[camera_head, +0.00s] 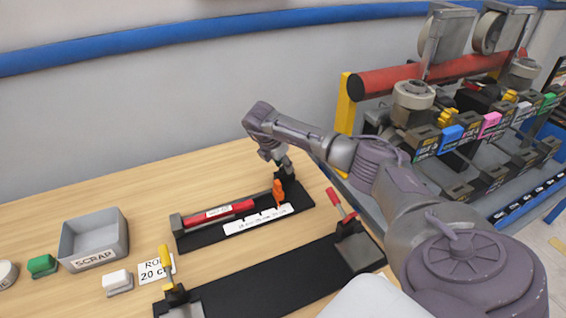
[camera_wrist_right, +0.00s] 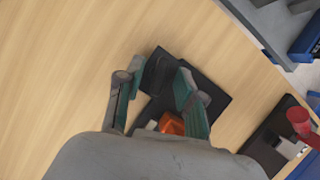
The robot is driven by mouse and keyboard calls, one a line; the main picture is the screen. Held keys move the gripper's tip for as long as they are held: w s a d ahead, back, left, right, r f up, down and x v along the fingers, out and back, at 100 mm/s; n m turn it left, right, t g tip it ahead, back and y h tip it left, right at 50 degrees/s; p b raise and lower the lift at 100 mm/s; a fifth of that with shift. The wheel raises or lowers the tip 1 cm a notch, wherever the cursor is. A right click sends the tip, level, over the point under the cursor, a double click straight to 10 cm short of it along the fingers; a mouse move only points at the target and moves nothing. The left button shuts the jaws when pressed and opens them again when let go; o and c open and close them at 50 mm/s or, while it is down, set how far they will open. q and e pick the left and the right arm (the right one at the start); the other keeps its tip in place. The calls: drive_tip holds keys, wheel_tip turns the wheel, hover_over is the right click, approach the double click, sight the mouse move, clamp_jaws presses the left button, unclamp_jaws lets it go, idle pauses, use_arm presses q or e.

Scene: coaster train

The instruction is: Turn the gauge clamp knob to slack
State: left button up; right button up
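The gauge has a black base (camera_head: 300,193) with a red bar (camera_head: 218,213), a white scale strip (camera_head: 258,219) and an orange piece (camera_head: 278,192). My right gripper (camera_head: 283,165) is over the right end of the gauge, pointing down, just behind the orange piece. In the right wrist view its two fingers (camera_wrist_right: 154,92) are apart, with a dark block (camera_wrist_right: 158,74) showing between them. The orange piece (camera_wrist_right: 172,124) is close below the fingers. I cannot clearly make out the clamp knob or whether a finger touches it. My left gripper is out of view.
A black fixture (camera_head: 262,284) with a yellow-handled clamp (camera_head: 165,262) and a red-handled clamp (camera_head: 341,203) lies in front. A grey scrap bin (camera_head: 94,238), green button (camera_head: 42,265) and white button (camera_head: 117,281) are at left. A rack (camera_head: 480,120) stands at right.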

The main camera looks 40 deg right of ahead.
clamp_jaws()
